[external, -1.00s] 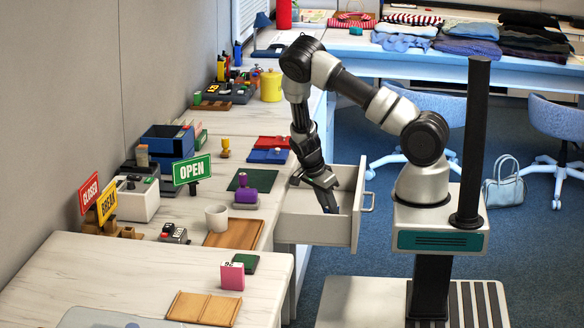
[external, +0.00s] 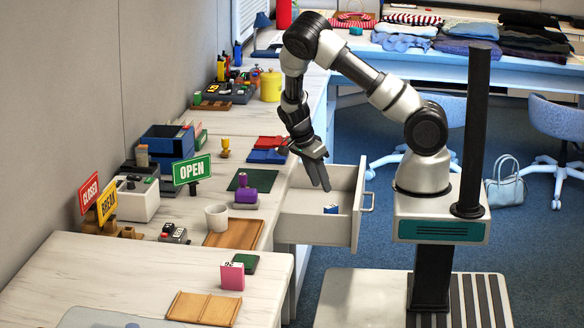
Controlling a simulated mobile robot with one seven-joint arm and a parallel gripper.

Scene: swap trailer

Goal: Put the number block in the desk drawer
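The white desk drawer (external: 305,230) is pulled open beside the desk in the external view. A small blue block (external: 331,209) with a white face lies on the drawer floor near the front panel; its marking is too small to read. My gripper (external: 321,186) points down over the drawer, above the blue block and apart from it. Its fingers look parted, with nothing between them. A pink block (external: 232,277) with a dark number on its white top stands on the near desk.
A white mug (external: 217,217), a wooden tray (external: 234,234) and a purple stamp (external: 246,197) stand on the desk left of the drawer. The drawer handle (external: 367,202) sticks out to the right. A wooden board (external: 203,308) lies on the near desk.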

